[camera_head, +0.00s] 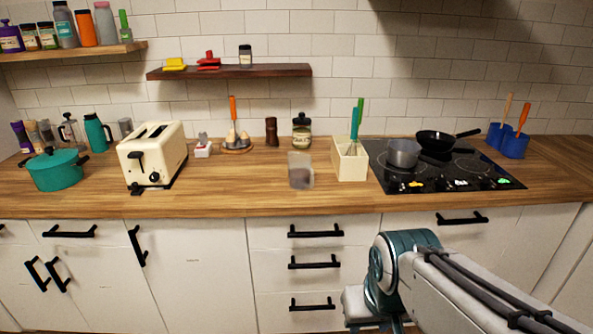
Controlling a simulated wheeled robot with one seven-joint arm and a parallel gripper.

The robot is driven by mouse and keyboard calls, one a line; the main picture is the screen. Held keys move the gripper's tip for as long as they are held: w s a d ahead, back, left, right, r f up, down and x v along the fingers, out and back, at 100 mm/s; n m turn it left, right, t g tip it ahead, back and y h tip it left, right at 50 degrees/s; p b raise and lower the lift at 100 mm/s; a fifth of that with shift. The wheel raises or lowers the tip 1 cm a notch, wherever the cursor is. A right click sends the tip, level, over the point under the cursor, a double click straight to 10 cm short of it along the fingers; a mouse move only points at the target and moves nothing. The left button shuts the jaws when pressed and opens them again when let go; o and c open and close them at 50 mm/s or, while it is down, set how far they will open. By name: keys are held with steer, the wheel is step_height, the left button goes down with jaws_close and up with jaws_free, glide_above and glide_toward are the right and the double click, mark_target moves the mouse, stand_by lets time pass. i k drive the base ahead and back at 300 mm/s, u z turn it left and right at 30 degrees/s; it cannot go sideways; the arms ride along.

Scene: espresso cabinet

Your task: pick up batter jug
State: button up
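A see-through jug-like container (301,171) stands upright near the front edge of the wooden counter, just left of the cream utensil box. It has a greyish content low inside and looks like the batter jug; no handle can be made out. My arm reaches in from the lower right, with a teal joint in front of the drawers, below the counter top. My gripper's fingers do not show. Nothing of mine touches the container.
The cream utensil box (349,161) with whisks stands close right of the container, then a black cooktop (438,180) with a saucepan (404,152) and frying pan (437,141). A toaster (152,154) and teal pot (54,171) stand left. Counter left of the container is clear.

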mark_target(301, 173)
steer(key=u, duration=0.35)
steer(key=i, duration=1.05)
steer(key=z, duration=0.6)
steer(key=i, duration=0.45)
steer(key=z, duration=0.3)
